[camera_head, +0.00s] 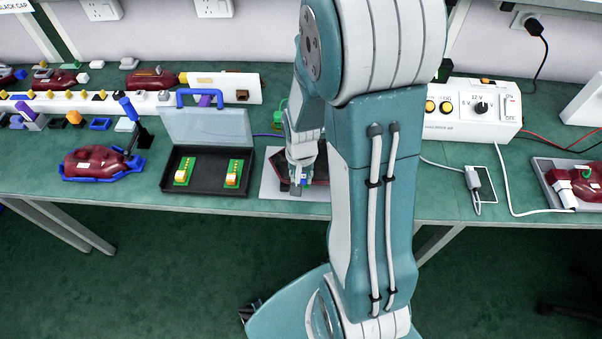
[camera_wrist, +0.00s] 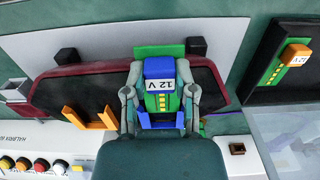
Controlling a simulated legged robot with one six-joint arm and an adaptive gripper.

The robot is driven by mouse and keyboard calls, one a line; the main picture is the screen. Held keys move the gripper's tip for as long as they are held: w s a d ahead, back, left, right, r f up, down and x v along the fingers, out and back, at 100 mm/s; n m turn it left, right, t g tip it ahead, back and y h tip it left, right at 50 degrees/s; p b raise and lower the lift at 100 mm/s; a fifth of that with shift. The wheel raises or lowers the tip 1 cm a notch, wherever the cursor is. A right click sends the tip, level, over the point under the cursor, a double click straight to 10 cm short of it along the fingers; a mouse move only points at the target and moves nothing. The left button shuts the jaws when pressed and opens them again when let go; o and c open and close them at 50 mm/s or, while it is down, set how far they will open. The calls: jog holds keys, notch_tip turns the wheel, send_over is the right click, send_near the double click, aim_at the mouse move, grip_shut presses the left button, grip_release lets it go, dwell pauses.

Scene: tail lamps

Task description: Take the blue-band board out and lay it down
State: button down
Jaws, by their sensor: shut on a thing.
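My gripper (camera_wrist: 160,100) is shut on the blue-band board (camera_wrist: 163,101), with one finger on each side. The board is green with a row of yellow dots and a blue band marked "12 V". It is over the dark interior of an open dark-red lamp housing (camera_wrist: 62,72); I cannot tell whether it is seated or lifted. The housing lies on a pale mat (camera_wrist: 225,30). In the head view my gripper (camera_head: 301,184) is low over the housing (camera_head: 277,160), and the arm hides part of it.
A black case (camera_head: 207,201) with a clear raised lid (camera_head: 205,128) stands left of the mat and holds two orange-band boards (camera_head: 184,171). An assembled red lamp (camera_head: 95,163) lies further left. A white power supply (camera_head: 470,111) stands at right. Little bare bench shows between case and mat.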

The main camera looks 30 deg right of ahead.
jog(key=shift+s+a+f, duration=0.15)
jog(key=shift+s, duration=0.2)
jog(key=shift+s+a, duration=0.6)
jog(key=shift+s, duration=0.25)
jog(key=shift+s+a, duration=0.55)
jog(key=shift+s, duration=0.3)
jog(key=shift+w, duration=0.15)
